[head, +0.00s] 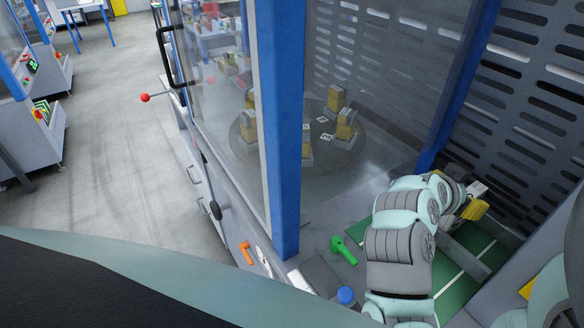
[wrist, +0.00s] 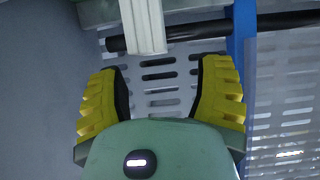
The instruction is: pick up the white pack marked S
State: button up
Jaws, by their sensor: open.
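I cannot make out a pack clearly marked S in either view. In the head view a small white piece with a dark mark (head: 479,188) shows beside my gripper (head: 474,208); its letter is too small to read. In the wrist view my gripper (wrist: 160,72) is open, its yellow fingers wide apart with nothing between them. A pale ridged block (wrist: 145,27) shows beyond the fingertips at the top; no mark is visible on it. Small white marked cards (head: 326,137) lie among yellow blocks on the dark round table behind the clear panel.
A blue post (head: 281,130) and clear panel stand left of my arm. A green handle (head: 344,250) and blue knob (head: 346,295) sit near my arm. Slotted grey panels (head: 530,90) close off the right. A dark bar (wrist: 205,30) crosses beyond the fingers.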

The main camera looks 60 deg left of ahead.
jog(key=shift+d+p+x, duration=0.2)
jog(key=shift+p+x, duration=0.35)
jog(key=shift+x, duration=0.35)
jog(key=shift+d+p+x, duration=0.25)
jog(key=shift+p+x, duration=0.25)
jog(key=shift+x, duration=1.4)
jog(key=shift+a+f, duration=0.15)
jog(key=shift+o, duration=0.4)
grip_shut()
